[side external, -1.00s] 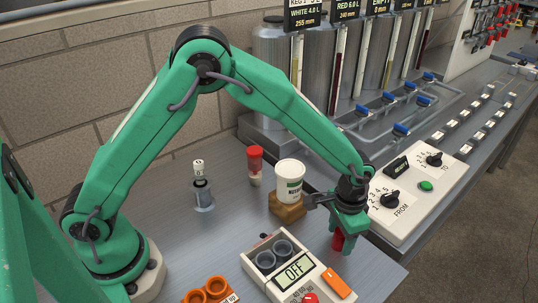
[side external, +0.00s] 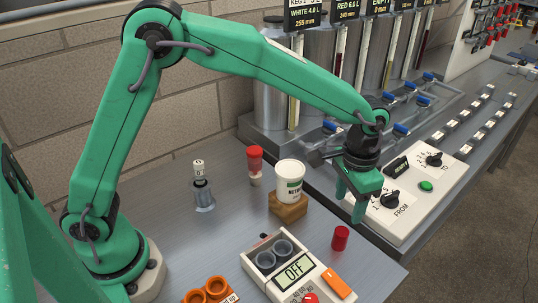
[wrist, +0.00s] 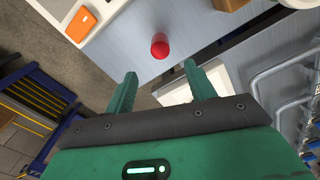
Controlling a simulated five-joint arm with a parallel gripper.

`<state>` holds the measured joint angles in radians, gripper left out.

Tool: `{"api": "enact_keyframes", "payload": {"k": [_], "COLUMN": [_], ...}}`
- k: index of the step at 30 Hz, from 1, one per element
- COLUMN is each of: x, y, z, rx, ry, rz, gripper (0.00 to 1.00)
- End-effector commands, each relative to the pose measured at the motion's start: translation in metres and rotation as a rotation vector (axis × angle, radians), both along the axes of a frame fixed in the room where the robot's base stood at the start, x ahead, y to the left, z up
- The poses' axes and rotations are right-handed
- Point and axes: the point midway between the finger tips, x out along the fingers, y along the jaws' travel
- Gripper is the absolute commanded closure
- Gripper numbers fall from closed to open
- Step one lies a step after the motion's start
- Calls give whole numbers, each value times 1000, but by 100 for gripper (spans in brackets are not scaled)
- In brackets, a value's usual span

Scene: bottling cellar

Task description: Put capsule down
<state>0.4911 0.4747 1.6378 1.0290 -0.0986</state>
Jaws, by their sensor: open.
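The capsule (side external: 340,238) is a small red cylinder standing on the grey bench, to the right of the white device with the OFF display. It also shows in the wrist view as a red round-topped piece (wrist: 160,46), ahead of and between my fingers. My gripper (side external: 356,207) is open and empty above the capsule and a little to its right, apart from it. In the wrist view both fingers of my gripper (wrist: 160,85) are spread with nothing between them.
The white device (side external: 285,265) with an orange button stands left of the capsule. A white tub (side external: 289,180) sits on a wooden block (side external: 288,206) behind. The control panel (side external: 415,190) with knobs is to the right. Bench around the capsule is clear.

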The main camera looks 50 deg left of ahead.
Motion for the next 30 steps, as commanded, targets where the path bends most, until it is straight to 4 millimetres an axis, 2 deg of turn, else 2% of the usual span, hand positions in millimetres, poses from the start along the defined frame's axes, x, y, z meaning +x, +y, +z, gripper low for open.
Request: {"api": "enact_keyframes", "payload": {"k": [19,23,30], "x": [-1,-4,-20], "y": [4,16,57], "z": [5,18,56], "rx": [-4,-12,-39], "ry": [-6,-24,-84], "rz": [6,20,74], "gripper": [45,45,45]}}
